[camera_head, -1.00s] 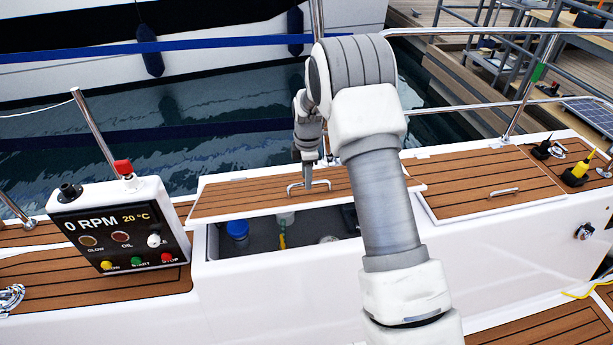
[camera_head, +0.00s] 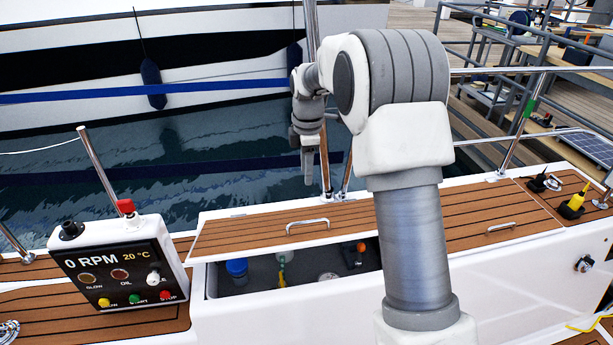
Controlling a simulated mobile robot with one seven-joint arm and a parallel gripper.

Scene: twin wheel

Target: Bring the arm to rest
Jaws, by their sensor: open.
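My gripper (camera_head: 308,168) hangs pointing down, above the far edge of the left wooden locker lid (camera_head: 270,234). It is small in the view and looks empty. It is apart from the lid and its metal handle (camera_head: 307,226). My arm reaches up from the lower right, bends at a large grey and white joint, and hides part of the deck behind it. The lid stands slightly tilted, and the locker compartment (camera_head: 215,284) below it shows through the front gap.
In the locker are a blue-capped item (camera_head: 237,270) and other small things. An engine panel (camera_head: 119,266) stands at the left. A second lid (camera_head: 470,222) lies at the right. Metal rails (camera_head: 520,130) rise behind. Water lies beyond the deck edge.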

